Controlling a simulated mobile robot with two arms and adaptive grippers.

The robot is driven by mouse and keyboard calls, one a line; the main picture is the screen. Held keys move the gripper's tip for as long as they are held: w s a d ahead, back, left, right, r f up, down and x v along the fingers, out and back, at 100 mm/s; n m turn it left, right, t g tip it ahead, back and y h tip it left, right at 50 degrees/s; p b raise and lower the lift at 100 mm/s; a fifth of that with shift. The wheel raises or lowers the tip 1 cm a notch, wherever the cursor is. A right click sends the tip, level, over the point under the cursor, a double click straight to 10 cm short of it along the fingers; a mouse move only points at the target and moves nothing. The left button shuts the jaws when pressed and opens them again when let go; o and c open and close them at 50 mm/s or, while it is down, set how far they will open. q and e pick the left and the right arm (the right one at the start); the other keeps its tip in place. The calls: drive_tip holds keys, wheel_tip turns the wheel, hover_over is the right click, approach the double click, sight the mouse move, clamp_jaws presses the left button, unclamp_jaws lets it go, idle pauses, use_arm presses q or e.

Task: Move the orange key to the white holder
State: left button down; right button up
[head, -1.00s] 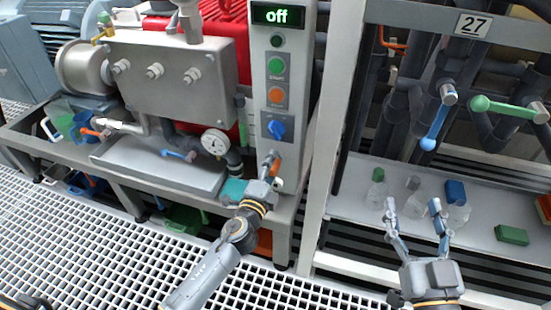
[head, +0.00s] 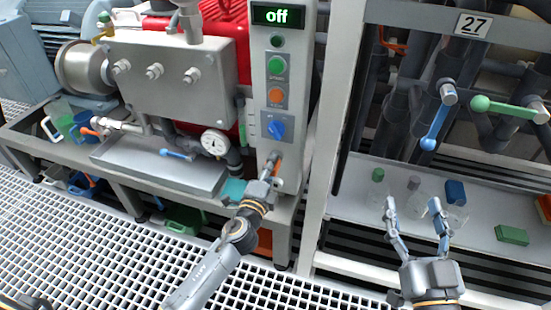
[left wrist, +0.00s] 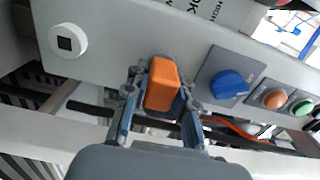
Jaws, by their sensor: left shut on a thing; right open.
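The orange key (left wrist: 162,84) is between the fingers of my left gripper (left wrist: 160,100), which is shut on it. The key is close against the grey control panel, in front of a round fitting mostly hidden behind it; I cannot tell whether it is seated there. The white holder (left wrist: 68,40), a round white boss with a dark square hole, is on the same panel, left of the key in the left wrist view. In the head view my left gripper (head: 272,168) is at the panel's lower part. My right gripper (head: 418,217) is open and empty before the right shelf.
A blue knob (left wrist: 229,84) is beside the key on the panel, with orange (left wrist: 275,98) and green (left wrist: 302,107) buttons beyond it. The display (head: 278,15) reads "off". Clear bottles and a green box (head: 511,235) are on the right shelf.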

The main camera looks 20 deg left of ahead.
use_arm(q)
drive_tip(key=s, duration=0.6)
use_arm(e)
drive_tip(key=shift+r, duration=0.2)
idle(0.9)
use_arm(q)
drive_tip(key=shift+a, duration=0.1)
